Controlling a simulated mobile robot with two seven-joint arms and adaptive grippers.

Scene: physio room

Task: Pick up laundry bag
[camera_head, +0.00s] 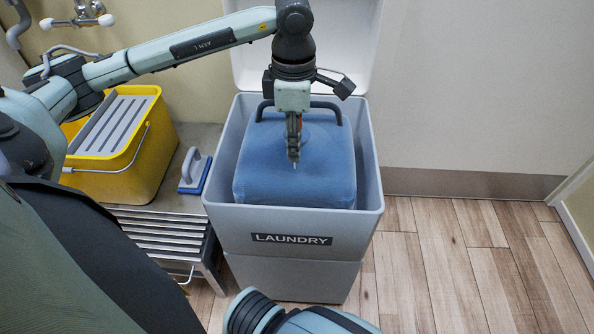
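The laundry bag (308,183) is a blue, boxy bag with a dark handle (328,107) along its far top edge. It sits inside the open grey laundry bin (240,218) labelled "LAUNDRY". My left gripper (294,160) points straight down over the middle of the bag, in front of the handle as seen here. Its fingers look close together, but I see them edge-on and cannot tell whether they are shut or touch the bag. Part of the handle is hidden behind the gripper. My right gripper is not in view; only part of an arm shows at the bottom.
The bin's white lid (345,45) stands raised behind it against the wall. Left of the bin, a yellow bucket (142,160) with a grey wringer and a blue-based scrubber (194,172) stand on a low slatted bench (165,233). The wooden floor (470,265) at right is clear.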

